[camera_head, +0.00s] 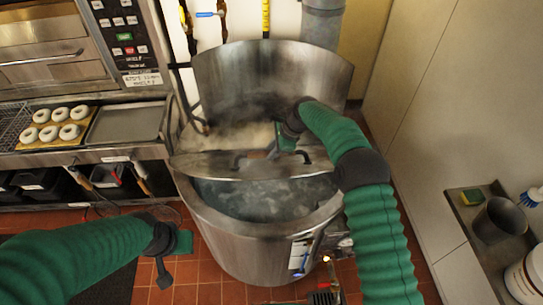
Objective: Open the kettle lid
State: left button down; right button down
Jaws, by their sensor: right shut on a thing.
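The large steel kettle (262,252) stands in the middle of the camera_head view, with bubbling, steaming water (262,200) in it. Its lid (215,166) is tilted up, with its front edge raised above the rim, and the water shows in the gap below. A dark handle (238,158) crosses the lid. My right gripper (284,150) is at the lid's handle and shut on it; the arm and steam partly hide the grip.
A board with several bagels (60,128) lies on the counter at the left, below an oven (50,50). A curved steel shield (272,72) rises behind the kettle.

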jog(key=shift+w+d+f, duration=0.1)
jog(key=shift+d+f, duration=0.05)
jog(key=shift+d, duration=0.05)
jog(key=c, duration=1.5)
grip_release()
jog(key=shift+o, duration=1.3)
jog(key=shift+w+f, duration=0.25)
jog(key=shift+w, duration=0.05)
jog(key=shift+o, duration=0.2)
jog(key=shift+w+f, duration=0.2)
jog(key=shift+w, duration=0.25)
jog(key=shift+s+a+r, duration=0.1)
jog(key=shift+s+r, duration=0.3)
jog(key=shift+s, duration=0.1)
jog(key=b+v, duration=0.2)
jog(key=v, duration=0.1)
jog(key=b+v, duration=0.1)
jog(key=v, duration=0.1)
jog(key=shift+w+d+r, duration=0.2)
jog(key=shift+d+r, duration=0.05)
pick_arm(q)
jog(key=b+x, duration=0.1)
jog(key=x, duration=0.4)
jog(key=shift+d+f+b, duration=0.15)
jog(key=shift+b, duration=0.25)
pick_arm(e)
jog(key=v, duration=1.1)
